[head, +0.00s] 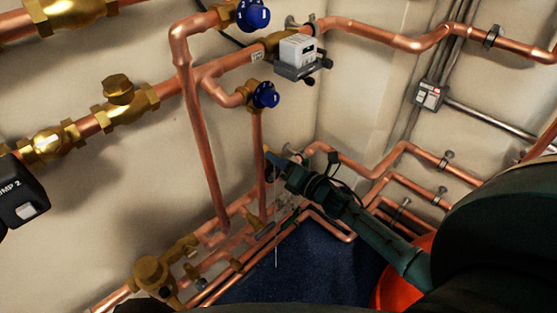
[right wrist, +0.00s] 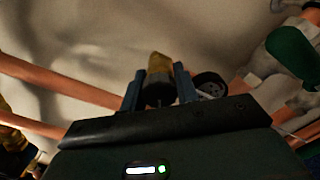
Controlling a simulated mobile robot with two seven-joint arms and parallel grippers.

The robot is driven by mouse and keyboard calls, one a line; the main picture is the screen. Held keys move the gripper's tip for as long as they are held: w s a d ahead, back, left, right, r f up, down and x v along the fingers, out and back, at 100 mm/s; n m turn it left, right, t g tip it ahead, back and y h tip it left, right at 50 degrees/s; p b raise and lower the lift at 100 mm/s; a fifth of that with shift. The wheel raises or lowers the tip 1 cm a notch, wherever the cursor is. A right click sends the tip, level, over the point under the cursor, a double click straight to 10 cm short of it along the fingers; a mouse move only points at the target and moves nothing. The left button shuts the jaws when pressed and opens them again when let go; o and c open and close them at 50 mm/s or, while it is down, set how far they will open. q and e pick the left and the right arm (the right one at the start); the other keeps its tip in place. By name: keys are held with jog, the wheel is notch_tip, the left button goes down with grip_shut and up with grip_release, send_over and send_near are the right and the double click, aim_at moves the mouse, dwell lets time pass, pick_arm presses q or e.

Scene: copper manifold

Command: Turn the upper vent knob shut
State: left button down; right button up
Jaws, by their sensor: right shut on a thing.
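My right gripper (head: 272,160) reaches in from the right to the pipework low by the wall corner. In the right wrist view its two blue-grey fingers (right wrist: 159,90) are closed on the sides of a small dark knob with a brass end (right wrist: 158,66), which I take to be a vent knob. I cannot tell from these frames whether it is the upper one, or how far it is turned. In the head view the gripper mostly hides it. My left gripper is not in view.
A black round wheel (right wrist: 210,85) sits close beside the right finger. Blue valve handles (head: 266,94) (head: 252,14) and a white meter (head: 297,48) are above. Copper pipes (head: 204,160) surround the gripper. A pump box (head: 22,195) is at far left; an orange object (head: 405,280) is below my arm.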

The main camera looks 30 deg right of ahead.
jog(key=shift+m, duration=0.3)
pick_arm(q)
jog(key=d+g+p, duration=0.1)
jog(key=p, duration=0.2)
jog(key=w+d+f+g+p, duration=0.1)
jog(key=p, duration=0.2)
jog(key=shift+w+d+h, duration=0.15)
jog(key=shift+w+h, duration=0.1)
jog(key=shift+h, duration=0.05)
pick_arm(e)
jog(key=m, duration=2.3)
jog(key=shift+d+r+m, duration=0.1)
jog(key=shift+r+m, duration=0.05)
jog(key=shift+m, duration=0.15)
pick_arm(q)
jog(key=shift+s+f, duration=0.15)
